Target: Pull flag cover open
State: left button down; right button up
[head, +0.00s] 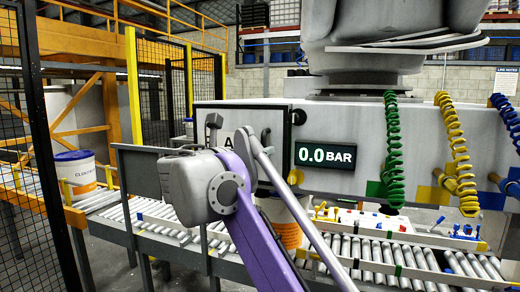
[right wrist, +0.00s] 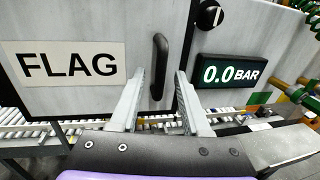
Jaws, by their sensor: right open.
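The flag cover (right wrist: 60,96) is a grey panel with a white FLAG label (right wrist: 69,64), and it looks shut. Its dark upright handle (right wrist: 160,66) is near its right edge. My right gripper (right wrist: 160,74) is open, with one finger on each side of the handle in the picture. I cannot tell how far the fingertips are from it. My left gripper is not in view.
A pressure display (head: 325,155) reading 0.0 BAR is right of the cover, with a dark knob (right wrist: 211,14) above it. Roller conveyors (head: 400,264) run below. Coiled green (head: 393,150), yellow and blue hoses hang at right. A pail (head: 75,175) stands at far left.

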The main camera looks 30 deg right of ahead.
jog(key=shift+w+d, duration=0.3)
jog(key=shift+d, duration=0.25)
grip_shut()
dwell(1.1)
